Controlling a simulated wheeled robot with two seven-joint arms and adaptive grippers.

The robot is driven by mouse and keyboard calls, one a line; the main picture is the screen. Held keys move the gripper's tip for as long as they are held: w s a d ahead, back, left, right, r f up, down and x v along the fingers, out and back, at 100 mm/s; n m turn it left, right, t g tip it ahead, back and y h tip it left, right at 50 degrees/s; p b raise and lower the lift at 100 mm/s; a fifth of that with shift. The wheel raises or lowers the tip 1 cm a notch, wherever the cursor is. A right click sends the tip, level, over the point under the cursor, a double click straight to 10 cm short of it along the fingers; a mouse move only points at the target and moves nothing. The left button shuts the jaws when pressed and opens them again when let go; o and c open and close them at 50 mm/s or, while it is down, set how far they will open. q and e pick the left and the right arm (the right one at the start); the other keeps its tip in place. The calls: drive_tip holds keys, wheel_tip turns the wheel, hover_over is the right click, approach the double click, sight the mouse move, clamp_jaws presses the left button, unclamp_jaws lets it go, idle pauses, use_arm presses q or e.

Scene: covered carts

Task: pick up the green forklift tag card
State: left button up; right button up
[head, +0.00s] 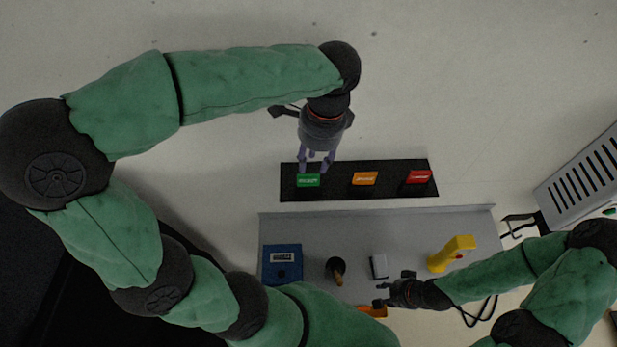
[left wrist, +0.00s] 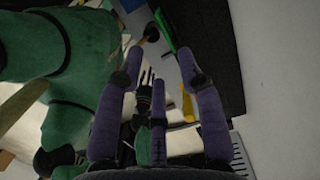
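The green forklift tag card (head: 308,181) lies at the left end of a black strip (head: 337,192). It shows as a narrow green edge in the left wrist view (left wrist: 165,30). My left gripper (head: 316,170) is above the strip at the green card, its purple fingers spread at the card's upper edge. The left wrist view shows these fingers (left wrist: 160,78) apart, with nothing clearly held. Whether they touch the card I cannot tell. My right gripper (head: 380,294) is low over the grey cart top, its dark fingers apart and empty.
An orange card (head: 365,178) and a red card (head: 418,177) lie farther right on the strip. The grey cart top (head: 410,225) holds a blue box (head: 282,264), a dark cup-like thing (head: 335,266), a small pale block (head: 379,266) and a yellow tool (head: 452,253).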

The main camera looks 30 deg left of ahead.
sight(309, 175)
use_arm(q)
drive_tip(key=f, duration=0.2)
drive_tip(key=shift+w+a+f, duration=0.25)
drive_tip(key=shift+a+f, duration=0.1)
drive_tip(key=shift+f, duration=0.05)
drive_tip(key=f, duration=0.3)
drive_tip(key=f+p, duration=0.1)
drive_tip(key=shift+s+a+f, duration=0.25)
drive_tip(key=shift+f, duration=0.35)
drive_tip(key=shift+c, duration=0.3)
clamp_jaws()
